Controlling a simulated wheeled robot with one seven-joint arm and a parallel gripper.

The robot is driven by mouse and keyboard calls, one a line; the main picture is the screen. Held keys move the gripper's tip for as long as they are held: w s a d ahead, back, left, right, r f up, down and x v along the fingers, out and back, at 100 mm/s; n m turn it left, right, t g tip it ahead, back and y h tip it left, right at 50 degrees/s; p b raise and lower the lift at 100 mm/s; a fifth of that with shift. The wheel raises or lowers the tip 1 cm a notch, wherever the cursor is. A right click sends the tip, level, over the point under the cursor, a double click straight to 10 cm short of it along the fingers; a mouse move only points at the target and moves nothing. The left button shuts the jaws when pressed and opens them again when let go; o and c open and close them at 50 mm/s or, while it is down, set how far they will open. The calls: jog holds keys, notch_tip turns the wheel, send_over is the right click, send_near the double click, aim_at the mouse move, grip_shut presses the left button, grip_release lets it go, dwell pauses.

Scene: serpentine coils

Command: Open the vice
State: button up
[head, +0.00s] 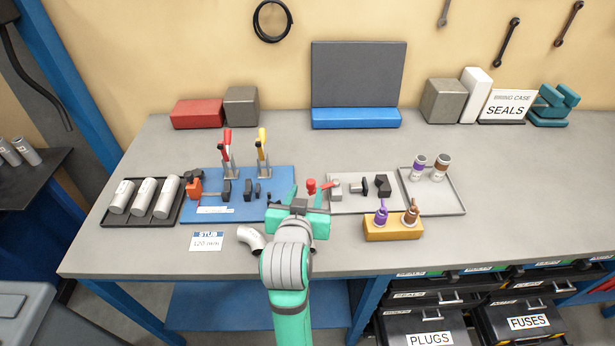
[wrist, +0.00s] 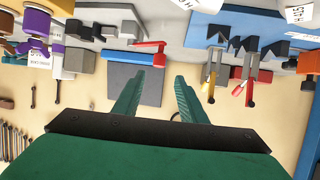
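A vice-like device sits on a pale plate (head: 348,207) right of centre. It has a red handle (head: 318,187) at its left end, a grey block (head: 336,190) and dark jaw blocks (head: 382,185) with a gap between them. The red handle also shows in the upside-down wrist view (wrist: 148,44), beyond my fingertips. My gripper (head: 298,202) is left of and in front of the handle, apart from it. In the wrist view my gripper (wrist: 157,90) has its two green fingers spread, with nothing between them. My wrist hides part of the bench in the head view.
A blue plate (head: 205,215) with dark V-shaped blocks and an orange block lies to the left.

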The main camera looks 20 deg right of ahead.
aim_at(310, 181)
jog(key=x, duration=0.9)
jog(key=shift+d, duration=0.15)
grip_shut()
